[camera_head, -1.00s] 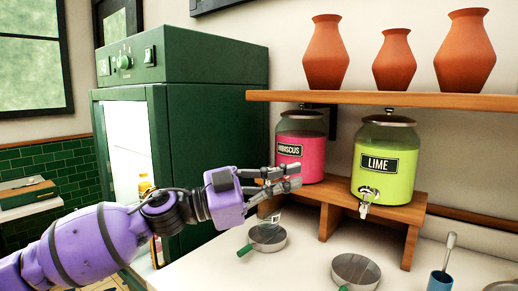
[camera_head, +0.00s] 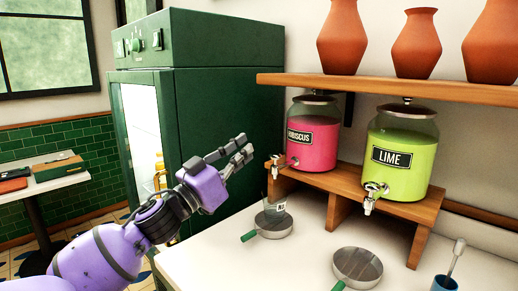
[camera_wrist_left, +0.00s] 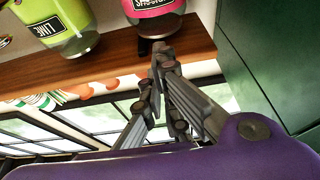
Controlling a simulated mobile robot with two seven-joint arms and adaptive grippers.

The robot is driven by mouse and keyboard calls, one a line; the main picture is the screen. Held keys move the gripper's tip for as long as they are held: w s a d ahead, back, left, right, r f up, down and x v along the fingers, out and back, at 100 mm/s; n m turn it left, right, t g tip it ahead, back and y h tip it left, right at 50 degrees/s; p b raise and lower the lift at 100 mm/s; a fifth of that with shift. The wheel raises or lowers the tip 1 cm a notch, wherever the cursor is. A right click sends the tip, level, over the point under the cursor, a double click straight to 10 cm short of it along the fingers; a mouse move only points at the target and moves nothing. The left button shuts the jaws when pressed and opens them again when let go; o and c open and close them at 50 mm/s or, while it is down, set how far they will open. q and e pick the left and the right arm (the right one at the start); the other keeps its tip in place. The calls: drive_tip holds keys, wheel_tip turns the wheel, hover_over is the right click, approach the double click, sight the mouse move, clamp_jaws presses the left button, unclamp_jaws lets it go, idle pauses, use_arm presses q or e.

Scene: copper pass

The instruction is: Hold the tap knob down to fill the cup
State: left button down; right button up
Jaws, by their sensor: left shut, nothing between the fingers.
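The pink HIBISCUS dispenser (camera_head: 312,154) stands on a wooden riser, with its metal tap (camera_head: 281,161) at its front left. The green LIME dispenser (camera_head: 405,175) stands to its right, with its own tap (camera_head: 372,194). A clear glass cup (camera_head: 275,207) with a small label stands upright over a round pan below the hibiscus tap; it looks empty. My left gripper (camera_head: 243,146) is shut and empty, left of the hibiscus tap and apart from it in the picture. In the left wrist view, its fingers (camera_wrist_left: 162,60) point toward the tilted hibiscus dispenser (camera_wrist_left: 158,10). My right gripper is out of view.
The wooden riser (camera_head: 425,211) has open bays underneath. A shelf (camera_head: 420,87) with terracotta vases hangs above the dispensers. A second pan (camera_head: 358,266) and a blue cup (camera_head: 445,284) are at front right. A green cabinet (camera_head: 228,90) stands behind my left arm.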

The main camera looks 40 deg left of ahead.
use_arm(q)
wheel_tip(320, 180, up, 4)
hover_over(275, 160)
drive_tip(key=s, duration=0.2)
drive_tip(key=f, duration=0.4)
drive_tip(key=shift+s+a+f, duration=0.15)
drive_tip(key=shift+s+f, duration=0.15)
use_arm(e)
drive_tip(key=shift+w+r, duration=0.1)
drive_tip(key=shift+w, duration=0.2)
